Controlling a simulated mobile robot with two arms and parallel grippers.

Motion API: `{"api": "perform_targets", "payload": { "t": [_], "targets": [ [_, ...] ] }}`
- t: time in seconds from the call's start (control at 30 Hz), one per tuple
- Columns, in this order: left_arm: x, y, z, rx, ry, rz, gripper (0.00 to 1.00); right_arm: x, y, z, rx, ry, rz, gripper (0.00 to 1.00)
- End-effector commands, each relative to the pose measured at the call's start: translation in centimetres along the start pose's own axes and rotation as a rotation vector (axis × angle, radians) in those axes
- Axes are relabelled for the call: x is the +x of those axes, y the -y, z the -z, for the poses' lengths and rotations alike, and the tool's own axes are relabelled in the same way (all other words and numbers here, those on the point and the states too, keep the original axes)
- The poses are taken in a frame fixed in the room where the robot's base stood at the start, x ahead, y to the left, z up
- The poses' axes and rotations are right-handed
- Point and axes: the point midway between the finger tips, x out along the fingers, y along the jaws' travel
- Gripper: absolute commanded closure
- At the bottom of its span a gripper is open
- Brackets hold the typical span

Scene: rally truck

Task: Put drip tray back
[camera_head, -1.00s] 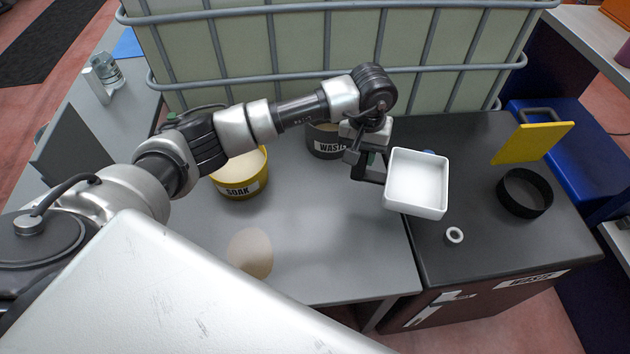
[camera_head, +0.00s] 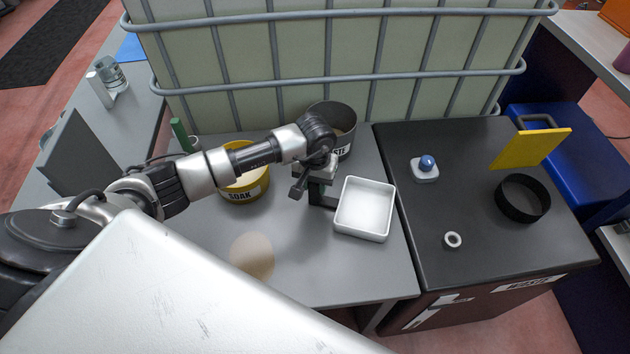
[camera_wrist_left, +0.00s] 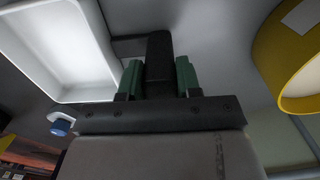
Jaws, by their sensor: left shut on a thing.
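The white square drip tray (camera_head: 364,208) is held over the right part of the grey table (camera_head: 320,275), open side up and roughly level. My left gripper (camera_head: 325,196) is shut on the tray's left side. In the left wrist view the tray (camera_wrist_left: 65,45) is at the upper left, and the green-padded fingers of my left gripper (camera_wrist_left: 159,78) are beside it. I cannot tell whether the tray touches the table. A tan round patch (camera_head: 252,256) lies on the table to the tray's left. My right gripper is not in view.
A yellow SOAK tub (camera_head: 246,190) and a grey WASTE tub (camera_head: 334,125) stand behind my arm. The black cabinet top (camera_head: 425,225) at right holds a blue-knobbed white item (camera_head: 425,168), a small ring (camera_head: 452,240), a black ring (camera_head: 522,199) and a yellow plate (camera_head: 530,148). A caged tank blocks the back.

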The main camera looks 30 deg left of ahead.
Motion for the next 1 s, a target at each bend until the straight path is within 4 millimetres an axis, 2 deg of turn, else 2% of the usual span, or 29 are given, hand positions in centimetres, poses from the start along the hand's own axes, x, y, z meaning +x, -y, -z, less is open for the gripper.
{"api": "perform_targets", "payload": {
  "t": [0.27,0.3,0.47,0.83,1.0],
  "targets": [
    [0.3,0.0,0.1,0.001,-0.002,-0.001,1.0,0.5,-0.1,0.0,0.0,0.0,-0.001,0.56],
    [0.2,0.0,0.0,0.001,-0.001,0.0,0.63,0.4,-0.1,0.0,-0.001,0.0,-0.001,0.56],
    [0.2,0.0,0.0,0.001,-0.001,0.0,0.41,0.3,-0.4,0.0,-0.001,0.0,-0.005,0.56],
    [-0.5,0.0,0.1,0.001,-0.002,-0.001,0.41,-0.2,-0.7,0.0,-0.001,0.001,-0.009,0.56],
    [-3.5,0.0,0.1,0.002,-0.006,-0.001,0.41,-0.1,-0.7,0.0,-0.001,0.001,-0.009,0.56]
  ]
}}
